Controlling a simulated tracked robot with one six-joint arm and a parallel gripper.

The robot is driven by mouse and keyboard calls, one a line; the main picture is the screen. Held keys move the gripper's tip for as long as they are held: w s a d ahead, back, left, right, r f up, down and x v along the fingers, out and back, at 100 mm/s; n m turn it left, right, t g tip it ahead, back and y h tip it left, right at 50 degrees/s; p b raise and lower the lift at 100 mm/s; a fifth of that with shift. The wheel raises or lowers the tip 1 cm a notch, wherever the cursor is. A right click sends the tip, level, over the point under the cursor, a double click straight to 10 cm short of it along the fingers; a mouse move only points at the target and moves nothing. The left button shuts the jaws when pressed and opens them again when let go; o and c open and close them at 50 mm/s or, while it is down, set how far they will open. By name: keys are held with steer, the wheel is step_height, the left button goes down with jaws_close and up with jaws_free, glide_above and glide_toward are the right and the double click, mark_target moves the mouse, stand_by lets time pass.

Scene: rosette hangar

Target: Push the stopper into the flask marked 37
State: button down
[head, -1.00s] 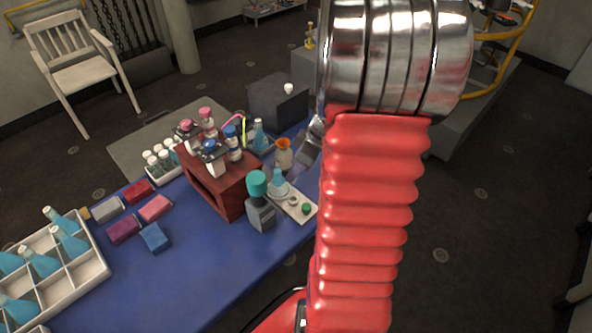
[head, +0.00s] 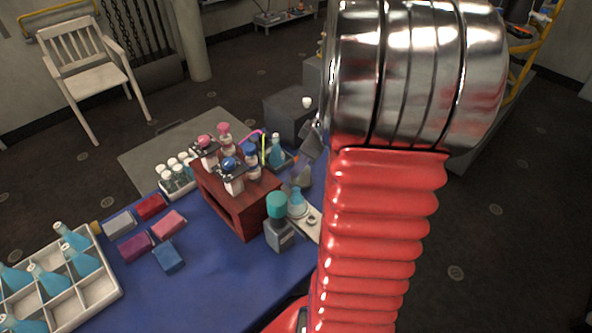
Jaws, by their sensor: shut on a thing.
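My gripper (head: 312,143) shows only in part, low beside the metal wrist, at the back right of the blue table. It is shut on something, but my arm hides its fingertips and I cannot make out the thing. A greyish flask (head: 303,178) stands just below it; its top is covered by the gripper. A flask with pale blue liquid (head: 296,204) stands on a white plate (head: 313,222), partly behind my arm. Another blue flask (head: 276,152) stands farther back. No number 37 is readable, and no stopper is clearly seen.
A teal-capped bottle (head: 278,225) and a dark red stand (head: 238,208) with several capped bottles are close to the left. Farther left are coloured blocks (head: 168,256), a vial rack (head: 178,187) and a white crate (head: 108,292) of blue flasks. The front of the table is clear.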

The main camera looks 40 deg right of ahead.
mark_target(299, 178)
steer(key=shift+w+r, duration=0.15)
steer(key=shift+w, duration=0.05)
stand_by(0.4)
steer(key=shift+f, duration=1.9)
steer(key=shift+f, duration=0.35)
steer(key=shift+f, duration=0.35)
steer(key=shift+f, duration=0.75)
stand_by(0.4)
steer(key=c, duration=1.5)
jaws_free()
